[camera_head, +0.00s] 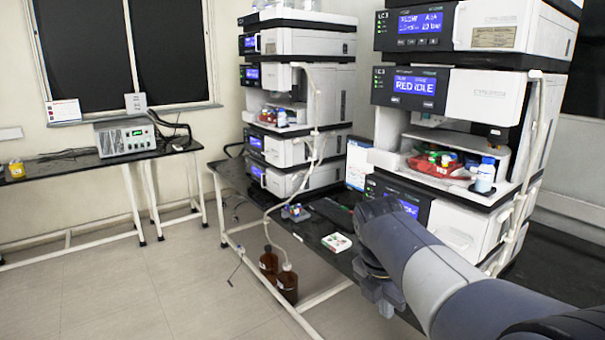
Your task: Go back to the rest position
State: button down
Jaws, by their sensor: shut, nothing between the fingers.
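My arm reaches in from the bottom right corner, over the front of the black bench. Its grey, rounded joint is in front of the lower part of the nearer instrument stack. My gripper (383,296) is the small grey part below that joint, beside the bench's front edge. It is shut and holds nothing. Its fingertips are small and hard to make out.
The nearer stack (500,95) and the farther stack (300,90) stand on the black bench (325,228). A small white box (337,242) lies near its front edge. Brown bottles (287,283) stand on the floor below. Open floor (130,290) lies to the left.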

jog(key=a+r, duration=0.1)
jog(key=s+a+r, duration=0.1)
jog(key=r, duration=0.1)
jog(key=shift+s, duration=0.2)
jog(key=shift+d, duration=0.15)
